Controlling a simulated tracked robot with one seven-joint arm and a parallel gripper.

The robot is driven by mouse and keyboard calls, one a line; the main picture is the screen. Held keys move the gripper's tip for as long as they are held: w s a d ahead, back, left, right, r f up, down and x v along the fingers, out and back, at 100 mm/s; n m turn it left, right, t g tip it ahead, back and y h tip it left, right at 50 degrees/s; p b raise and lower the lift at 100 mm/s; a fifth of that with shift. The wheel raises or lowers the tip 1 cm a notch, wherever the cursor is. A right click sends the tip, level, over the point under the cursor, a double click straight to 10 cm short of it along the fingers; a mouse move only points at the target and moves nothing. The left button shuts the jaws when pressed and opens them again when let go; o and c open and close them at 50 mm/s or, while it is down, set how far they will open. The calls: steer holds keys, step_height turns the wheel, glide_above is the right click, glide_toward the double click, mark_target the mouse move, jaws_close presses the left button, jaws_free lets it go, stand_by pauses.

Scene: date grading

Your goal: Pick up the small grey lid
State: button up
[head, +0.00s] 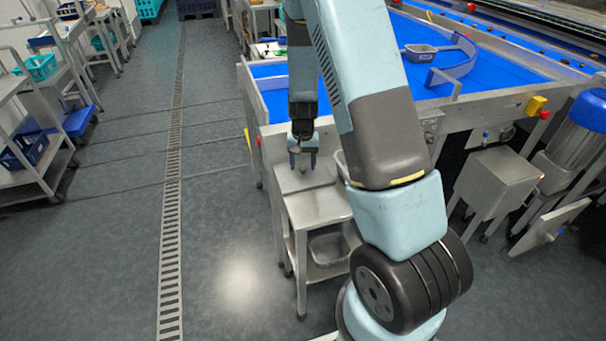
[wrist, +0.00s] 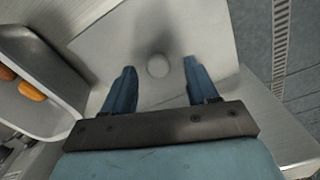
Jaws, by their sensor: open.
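The small grey lid (wrist: 185,28) looks like a flat grey plate with a round knob (wrist: 158,66) at its middle, in the wrist view. It lies on a metal side table (head: 318,207), where part of it shows in the head view (head: 305,178). My gripper (wrist: 158,82) is open over the lid, with its two blue fingers on either side of the knob and apart from it. In the head view my gripper (head: 303,160) points down above the table. I cannot tell how far the fingertips are above the lid.
A grey tray holding orange-brown dates (wrist: 30,90) is left of the lid in the wrist view. A conveyor with a blue belt (head: 480,75) is behind the table. A metal pan (head: 328,248) sits on the lower shelf. Floor to the left is clear, with a drain grate (head: 170,240).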

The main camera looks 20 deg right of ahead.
steer(key=shift+f, duration=0.65)
jaws_close()
steer(key=shift+r, duration=0.1)
